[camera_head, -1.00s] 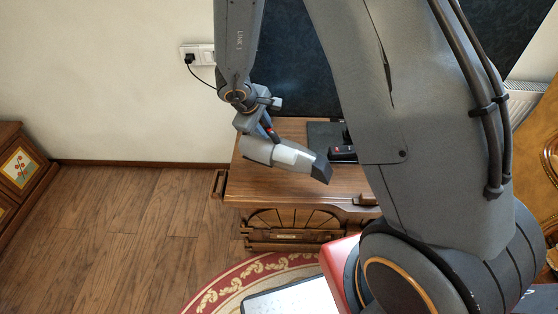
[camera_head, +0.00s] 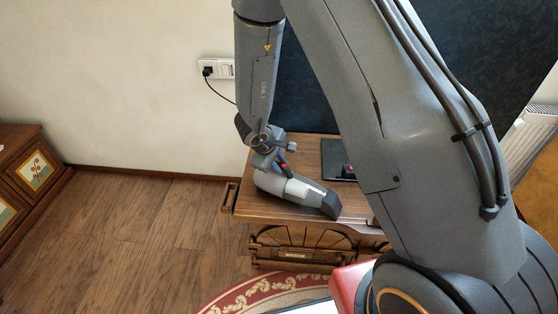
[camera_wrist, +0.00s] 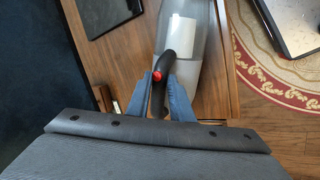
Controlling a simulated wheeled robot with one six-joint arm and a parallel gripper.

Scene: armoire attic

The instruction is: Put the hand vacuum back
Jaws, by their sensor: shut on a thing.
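The hand vacuum (camera_head: 297,190) is grey and white with a dark nozzle pointing right in the head view. My gripper (camera_head: 284,165) is shut on its dark handle, above the wooden side table (camera_head: 245,205). In the wrist view the blue fingers of my gripper (camera_wrist: 161,88) close around the handle beside a red button, and the vacuum's clear and grey body (camera_wrist: 183,40) extends away from them. The vacuum is over the tabletop; I cannot tell whether it touches it. A dark flat base (camera_head: 336,158) with a small black and red part lies at the table's back, partly hidden by my arm.
A wall socket (camera_head: 216,69) with a plug and cord is behind the table. A painted wooden cabinet (camera_head: 32,170) stands at the left. A red patterned rug (camera_head: 240,296) lies in front. Wooden floor at the left is clear. A dark panel (camera_head: 300,85) rises behind the table.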

